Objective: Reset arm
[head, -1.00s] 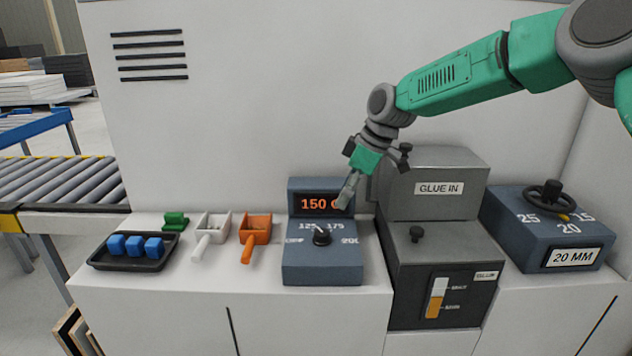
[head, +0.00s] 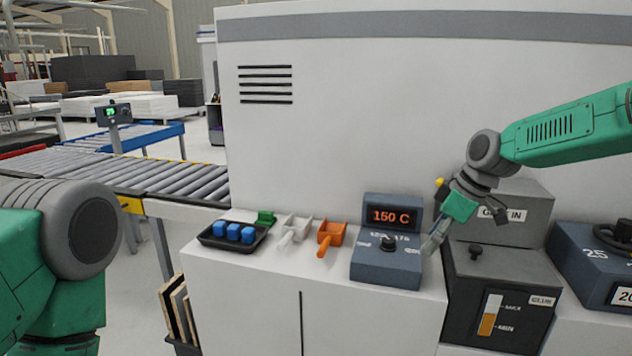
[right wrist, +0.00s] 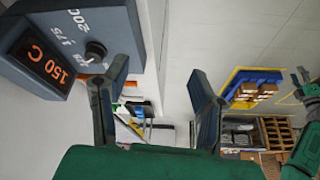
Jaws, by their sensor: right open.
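My right gripper (head: 434,243) is in front of the glue box, just right of the blue temperature box (head: 386,268) with its black knob (head: 388,243) and a display reading 150 C (head: 394,216). In the right wrist view its two fingers (right wrist: 155,105) stand apart with nothing between them, and the temperature box (right wrist: 85,35) shows at the upper left. My left arm shows at the left edge of the head view, but its gripper is out of view.
A black tray (head: 232,246) of blue blocks, a green block (head: 266,218), a white scoop (head: 292,234) and an orange scoop (head: 330,238) sit on the white counter. The dark glue box (head: 500,290) and a blue dial box (head: 595,262) stand at right. A roller conveyor (head: 150,180) is at left.

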